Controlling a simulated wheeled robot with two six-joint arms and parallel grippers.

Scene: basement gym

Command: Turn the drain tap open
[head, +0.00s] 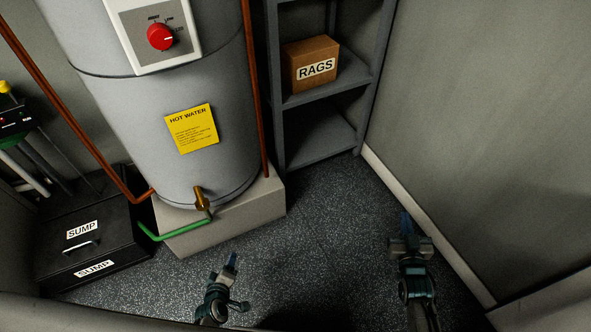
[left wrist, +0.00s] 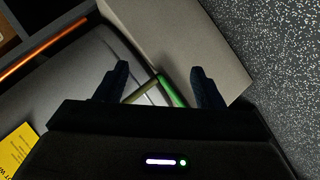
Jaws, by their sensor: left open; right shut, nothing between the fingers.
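The brass drain tap (head: 201,198) sticks out low on the front of the grey water heater (head: 160,110). A bent green bar or hose (head: 178,232) runs from under the tap to the left; I cannot tell if it is the tap's handle. My left gripper (head: 234,282) is open, in front of and below the tap, apart from it. In the left wrist view the brass tap (left wrist: 142,91) and green piece (left wrist: 171,90) appear between the open fingers, with the palm hiding part of them. My right gripper (head: 410,238) is shut and empty over the floor at right.
The heater stands on a pale block (head: 240,215). A black sump box (head: 95,235) is at left. Copper pipes (head: 255,90) flank the heater. A grey shelf (head: 315,152) with a rags box (head: 311,62) stands behind. The speckled floor (head: 325,220) is clear.

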